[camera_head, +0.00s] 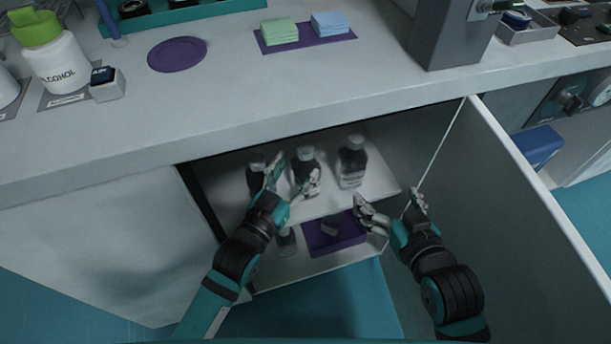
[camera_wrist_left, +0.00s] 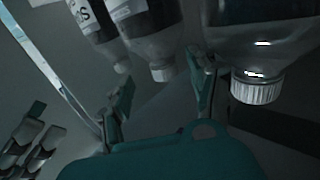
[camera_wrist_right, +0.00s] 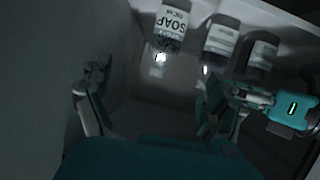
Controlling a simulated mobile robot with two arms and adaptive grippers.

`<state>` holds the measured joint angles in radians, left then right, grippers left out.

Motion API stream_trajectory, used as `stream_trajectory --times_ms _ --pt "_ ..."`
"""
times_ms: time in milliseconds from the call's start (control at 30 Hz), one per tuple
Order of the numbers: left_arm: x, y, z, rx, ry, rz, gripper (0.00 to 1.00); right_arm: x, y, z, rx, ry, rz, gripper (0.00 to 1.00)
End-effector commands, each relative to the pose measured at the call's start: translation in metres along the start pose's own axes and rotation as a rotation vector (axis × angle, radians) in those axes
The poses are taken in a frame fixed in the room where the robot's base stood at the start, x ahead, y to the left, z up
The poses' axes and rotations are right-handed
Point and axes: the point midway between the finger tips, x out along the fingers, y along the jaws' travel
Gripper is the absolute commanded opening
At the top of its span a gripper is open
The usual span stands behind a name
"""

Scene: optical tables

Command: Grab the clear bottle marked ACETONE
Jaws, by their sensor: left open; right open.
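Three bottles stand on the upper shelf inside the open cabinet: a left bottle (camera_head: 254,180), a middle bottle (camera_head: 306,160) and a right bottle (camera_head: 352,160). No ACETONE label is legible. In the left wrist view, seen upside down, a large clear bottle (camera_wrist_left: 262,40) with a white cap is nearest. My left gripper (camera_head: 293,176) is open and empty, in front of the left and middle bottles and partly hiding them. My right gripper (camera_head: 393,206) is open and empty, low and right of the SOAP bottle.
The open cabinet door (camera_head: 530,210) stands right of my right arm. A lower shelf holds a purple bin (camera_head: 318,242) and a small bottle (camera_head: 287,243). The countertop (camera_head: 230,110) overhangs the shelf; an ALCOHOL bottle (camera_head: 60,62) stands on it.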

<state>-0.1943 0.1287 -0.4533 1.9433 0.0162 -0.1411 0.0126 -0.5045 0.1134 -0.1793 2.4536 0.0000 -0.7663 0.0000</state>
Motion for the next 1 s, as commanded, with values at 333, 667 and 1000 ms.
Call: stream_trajectory --times_ms 333,667,1000 --pt "0.026 -0.003 0.002 0.0 0.003 0.0 0.6 0.003 -0.006 -0.04 0.001 0.23 -0.013 0.91" --pt "0.053 -0.004 0.002 0.0 0.0 -0.001 0.6 -0.007 -0.012 -0.083 0.005 0.47 -0.028 0.91" --pt "0.054 -0.004 0.001 0.0 -0.001 -0.001 0.5 -0.008 -0.012 -0.086 0.005 0.479 -0.028 0.91"
